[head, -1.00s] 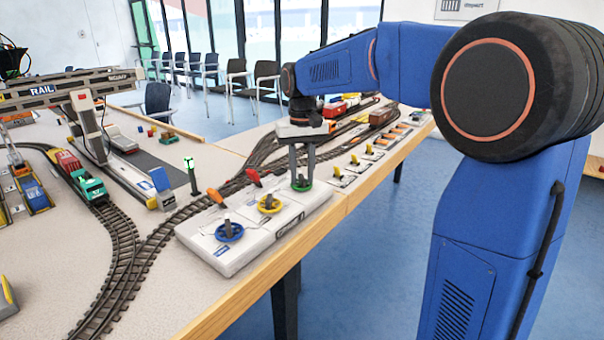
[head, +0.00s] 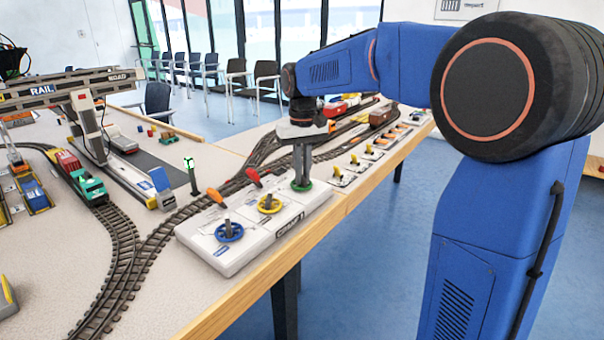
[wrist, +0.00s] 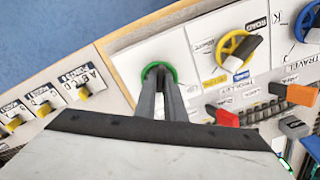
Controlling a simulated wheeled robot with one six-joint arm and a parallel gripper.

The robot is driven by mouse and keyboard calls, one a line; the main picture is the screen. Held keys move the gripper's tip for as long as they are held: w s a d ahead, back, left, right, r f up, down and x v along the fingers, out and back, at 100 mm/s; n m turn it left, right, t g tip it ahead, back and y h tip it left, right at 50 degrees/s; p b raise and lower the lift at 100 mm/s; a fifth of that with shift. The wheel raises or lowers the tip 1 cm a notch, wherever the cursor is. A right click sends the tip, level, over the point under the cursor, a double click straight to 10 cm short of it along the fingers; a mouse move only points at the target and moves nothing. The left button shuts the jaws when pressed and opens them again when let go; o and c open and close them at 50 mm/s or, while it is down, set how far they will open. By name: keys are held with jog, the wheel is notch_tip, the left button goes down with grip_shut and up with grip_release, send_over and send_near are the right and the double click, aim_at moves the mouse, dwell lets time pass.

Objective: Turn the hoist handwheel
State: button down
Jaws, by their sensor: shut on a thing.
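The green handwheel (head: 302,186) lies flat at the far right end of the white control panel (head: 222,262). My gripper (head: 302,180) points straight down at it, with its fingertips at the wheel's hub. In the wrist view the fingers (wrist: 158,72) are shut on the middle of the green handwheel (wrist: 172,69), and its rim shows around them. The hub is mostly hidden between the fingers. Any name label for this wheel is hidden or unreadable. A yellow handwheel (head: 269,204) and a blue handwheel (head: 228,231) stand to its left on the same panel.
A red lever (head: 254,175) and an orange lever (head: 215,196) stand behind the wheels. Several yellow switches (head: 354,159) lie to the right. The gantry crane (head: 85,115), tracks and train (head: 88,185) are at left. The table's wooden edge (head: 255,300) runs in front.

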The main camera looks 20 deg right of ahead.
jog(key=n, duration=0.7)
jog(key=shift+d, duration=0.15)
dwell(0.4)
jog(key=c, duration=1.8)
grip_release()
jog(key=shift+c, duration=0.2)
notch_tip(320, 180, up, 17)
jog(key=shift+r, duration=0.2)
jog(key=shift+o, duration=0.4)
